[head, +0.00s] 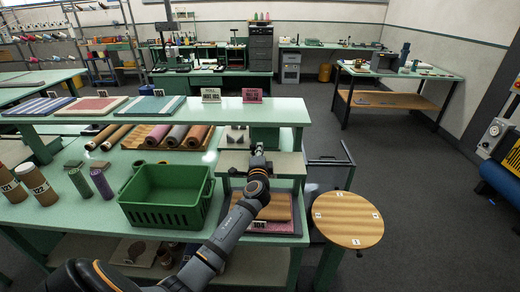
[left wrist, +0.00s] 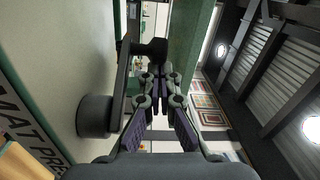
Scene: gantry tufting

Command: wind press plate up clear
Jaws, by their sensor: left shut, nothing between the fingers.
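The mat press shows in the head view as a beige block (head: 290,164) under the green shelf. A wooden board (head: 275,207) lies below it on a purple-edged base marked 104. I cannot tell for certain which part is the press plate or how high it sits. My left gripper (head: 258,155) is at the front of the beige block, partly hidden by its own wrist. In the left wrist view the gripper (left wrist: 160,80) is shut and empty. A dark crank arm (left wrist: 125,82) with a round knob (left wrist: 95,116) is beside the fingers; I cannot tell whether they touch.
A green crate (head: 165,200) stands left of my arm. Rolled mats (head: 175,136) lie behind it under the raised shelf (head: 235,110). A round wooden stool top (head: 347,220) is at the right.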

